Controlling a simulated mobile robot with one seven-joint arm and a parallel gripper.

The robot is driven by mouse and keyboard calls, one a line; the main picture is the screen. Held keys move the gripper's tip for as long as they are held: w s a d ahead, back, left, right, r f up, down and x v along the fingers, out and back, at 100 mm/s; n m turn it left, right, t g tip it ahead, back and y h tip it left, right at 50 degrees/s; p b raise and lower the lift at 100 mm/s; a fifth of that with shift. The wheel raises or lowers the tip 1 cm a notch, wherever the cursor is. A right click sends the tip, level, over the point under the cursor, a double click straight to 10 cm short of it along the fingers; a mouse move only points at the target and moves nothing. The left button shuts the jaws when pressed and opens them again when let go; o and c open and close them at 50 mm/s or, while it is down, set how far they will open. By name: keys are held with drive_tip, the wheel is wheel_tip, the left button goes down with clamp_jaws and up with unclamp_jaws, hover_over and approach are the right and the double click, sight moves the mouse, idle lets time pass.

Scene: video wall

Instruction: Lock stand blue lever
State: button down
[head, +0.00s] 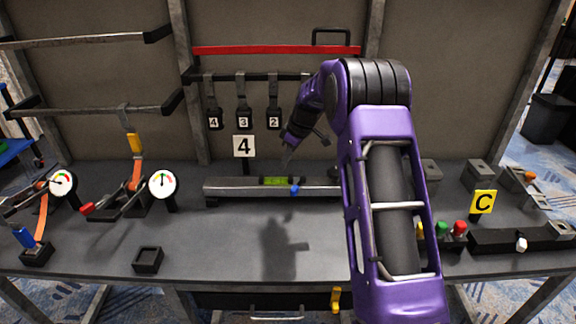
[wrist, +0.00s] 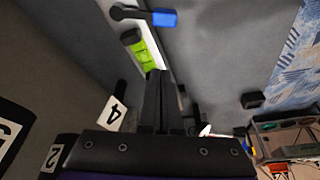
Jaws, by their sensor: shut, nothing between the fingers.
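The blue lever (head: 294,189) sits on the front of a grey bar-shaped stand (head: 228,187), near a green strip (head: 275,181). A white sign with a 4 (head: 244,146) stands behind the bar. In the wrist view the blue lever (wrist: 164,18) shows at the top, its dark arm running left to a round pivot; the green strip (wrist: 145,52) lies below it. My gripper (head: 287,160) is shut and empty, above and behind the bar. Its closed fingers (wrist: 158,78) point toward the green strip in the wrist view, apart from the lever. Contact with the bar cannot be told.
Black locks (head: 243,118) with numbered tags hang from a rail behind my gripper. Two gauges (head: 163,184) and orange-strapped parts stand at left. A yellow C sign (head: 483,202) and coloured buttons (head: 459,228) are at right. The table front before the bar is largely clear.

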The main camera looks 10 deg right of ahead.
sight(298, 185)
drive_tip(key=x, duration=0.7)
drive_tip(key=shift+w+a+f, duration=0.1)
drive_tip(key=shift+a+f, duration=0.05)
drive_tip(key=shift+f, duration=0.2)
drive_tip(key=s+d, duration=0.2)
drive_tip(key=d, duration=0.1)
drive_tip(key=shift+s+d+r, duration=0.1)
drive_tip(key=shift+s+d, duration=0.1)
